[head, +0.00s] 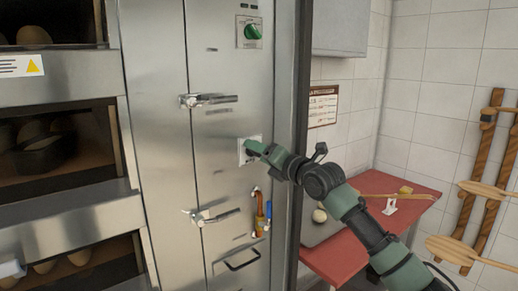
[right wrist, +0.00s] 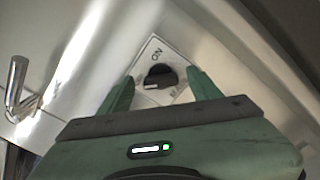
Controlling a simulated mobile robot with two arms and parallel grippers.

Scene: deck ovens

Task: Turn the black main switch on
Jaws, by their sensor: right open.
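The black main switch (right wrist: 160,75) is a round knob on a white plate (right wrist: 150,56) in the right wrist view. The letters ON show on the plate above it, and a light mark shows at the knob's lower left. My right gripper (right wrist: 161,78) is open, with one green finger on each side of the knob. I cannot tell whether the fingers touch it. In the head view my right gripper (head: 256,148) is at the steel oven panel, over the white switch plate (head: 242,153), and hides the knob. My left gripper is not in view.
A green knob (head: 250,31) sits higher on the panel. Door handles (head: 208,100) (head: 212,216) stick out above and below the switch. An orange-handled valve (head: 260,215) is below my gripper. Ovens with loaves (head: 40,155) are at left, a red table (head: 340,258) at right.

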